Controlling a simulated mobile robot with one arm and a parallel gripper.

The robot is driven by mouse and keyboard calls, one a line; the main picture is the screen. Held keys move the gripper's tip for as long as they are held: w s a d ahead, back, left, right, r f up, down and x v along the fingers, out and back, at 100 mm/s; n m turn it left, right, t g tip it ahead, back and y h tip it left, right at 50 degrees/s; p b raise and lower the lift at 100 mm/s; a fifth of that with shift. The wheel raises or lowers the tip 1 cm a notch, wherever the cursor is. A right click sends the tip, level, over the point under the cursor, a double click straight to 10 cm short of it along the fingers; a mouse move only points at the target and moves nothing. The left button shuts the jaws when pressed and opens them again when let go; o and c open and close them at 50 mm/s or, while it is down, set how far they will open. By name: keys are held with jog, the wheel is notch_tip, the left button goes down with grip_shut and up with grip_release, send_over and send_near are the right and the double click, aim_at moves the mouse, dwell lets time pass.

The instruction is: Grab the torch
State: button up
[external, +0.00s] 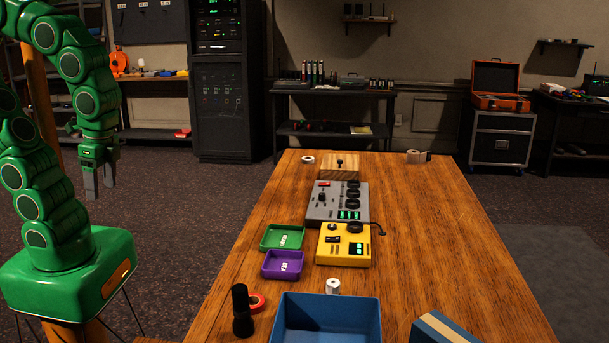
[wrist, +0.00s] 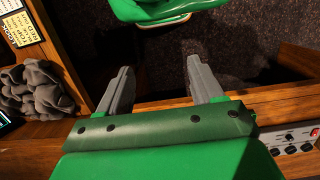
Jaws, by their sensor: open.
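The black torch (external: 242,312) stands upright near the front left edge of the wooden desk (external: 440,225) in the external view. I do not see it in the wrist view. My gripper (external: 99,190) hangs fingers-down at the left, off the desk and well away from the torch. In the wrist view my gripper (wrist: 160,66) has its two grey fingers spread wide, with nothing between them.
A red tape roll (external: 257,302) sits right beside the torch. A blue bin (external: 325,318) stands to its right, with a white roll (external: 333,286) behind. Purple (external: 284,264) and green (external: 283,237) trays, a yellow box (external: 343,245) and a grey mixer (external: 337,204) stand farther back.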

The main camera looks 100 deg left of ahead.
jog(key=n+t+h, duration=0.3)
jog(key=n+h, duration=0.8)
jog(key=n, duration=0.5)
send_over(240, 307)
jog(key=s+a, duration=0.3)
jog(key=s, duration=0.3)
notch_tip(240, 307, down, 10)
jog(key=r, duration=0.1)
jog(key=w+a+f+n+t+h, duration=0.2)
jog(key=w+a+f+n, duration=0.25)
jog(key=f, duration=0.25)
jog(key=shift+x, duration=4.25)
jog(key=shift+s, duration=0.15)
